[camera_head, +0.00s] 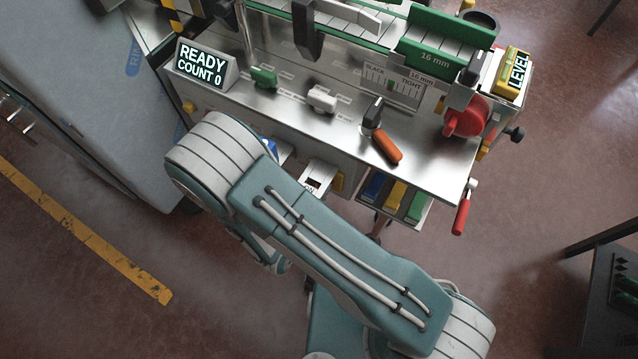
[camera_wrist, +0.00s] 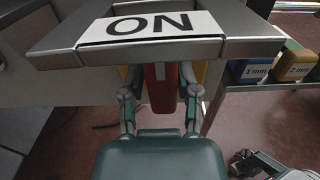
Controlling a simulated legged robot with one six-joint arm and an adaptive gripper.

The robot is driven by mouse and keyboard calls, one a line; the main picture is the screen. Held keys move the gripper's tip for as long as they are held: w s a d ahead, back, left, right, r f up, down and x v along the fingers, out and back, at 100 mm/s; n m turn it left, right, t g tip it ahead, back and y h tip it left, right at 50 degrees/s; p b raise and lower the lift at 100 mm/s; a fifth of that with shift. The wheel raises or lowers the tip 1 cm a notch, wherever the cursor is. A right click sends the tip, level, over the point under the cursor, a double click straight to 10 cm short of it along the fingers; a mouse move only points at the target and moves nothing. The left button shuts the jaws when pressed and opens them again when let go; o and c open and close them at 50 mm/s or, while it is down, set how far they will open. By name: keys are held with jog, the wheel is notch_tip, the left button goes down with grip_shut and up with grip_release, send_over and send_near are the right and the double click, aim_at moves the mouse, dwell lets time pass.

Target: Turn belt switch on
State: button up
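The belt switch shows in the wrist view as a white ON label (camera_wrist: 150,26), upside down, on a grey metal frame (camera_wrist: 255,45). A red block (camera_wrist: 161,86) hangs below the frame, with yellow partly visible behind it. My gripper (camera_wrist: 160,88) is open, with one finger on each side of the red block; I cannot tell whether either finger touches it. In the head view the ON label (camera_head: 309,190) sits on the front of the machine, under the worktop. My arm hides the gripper there.
The steel worktop (camera_head: 330,140) overhangs the switch. Its display (camera_head: 203,66) reads READY COUNT 0. An orange-handled lever (camera_head: 386,147) and a red handle (camera_head: 462,208) are to the right. Blue (camera_wrist: 252,72) and yellow (camera_wrist: 296,66) bins stand right of the gripper. A grey cabinet (camera_head: 80,80) is at left.

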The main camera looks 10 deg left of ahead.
jog(key=shift+o, duration=0.5)
jog(key=v, duration=1.2)
jog(key=shift+a, duration=0.1)
